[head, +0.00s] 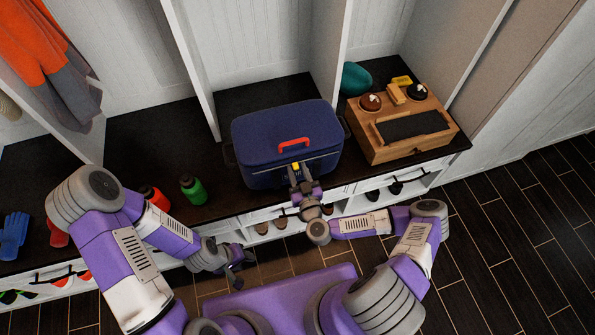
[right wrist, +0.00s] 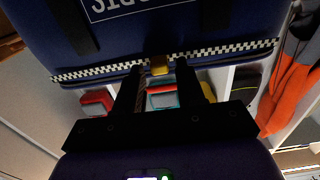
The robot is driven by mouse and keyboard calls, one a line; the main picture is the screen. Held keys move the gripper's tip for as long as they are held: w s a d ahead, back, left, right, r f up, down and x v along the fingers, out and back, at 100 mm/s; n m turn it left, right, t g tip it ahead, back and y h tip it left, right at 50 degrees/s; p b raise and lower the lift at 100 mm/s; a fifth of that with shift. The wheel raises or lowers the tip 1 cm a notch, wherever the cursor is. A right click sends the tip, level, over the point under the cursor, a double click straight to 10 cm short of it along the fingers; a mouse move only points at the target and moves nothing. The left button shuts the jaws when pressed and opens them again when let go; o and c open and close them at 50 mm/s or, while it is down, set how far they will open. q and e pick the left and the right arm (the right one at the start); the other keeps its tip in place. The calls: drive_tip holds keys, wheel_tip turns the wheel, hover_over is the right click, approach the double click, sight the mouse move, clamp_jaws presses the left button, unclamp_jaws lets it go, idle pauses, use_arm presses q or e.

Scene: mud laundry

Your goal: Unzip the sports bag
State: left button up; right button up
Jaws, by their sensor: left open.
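The sports bag (head: 285,135) is dark blue with a red handle (head: 294,144) on top and sits closed on the bench. A yellow zipper pull (head: 296,166) shows at its front; it also shows in the right wrist view (right wrist: 159,66) on the checkered zipper band. My right gripper (head: 298,177) is at the bag's front. In the right wrist view its two fingers stand apart on either side of the pull, with visible gaps. My left gripper (head: 238,264) is open and empty, low in front of the bench, left of the bag.
A wooden box (head: 405,130) with a dark top and small items stands right of the bag. Green (head: 193,189) and red (head: 153,197) bottles stand on the left. Shoes fill cubbies under the bench (head: 140,140). White dividers rise behind the bag.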

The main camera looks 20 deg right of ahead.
clamp_jaws()
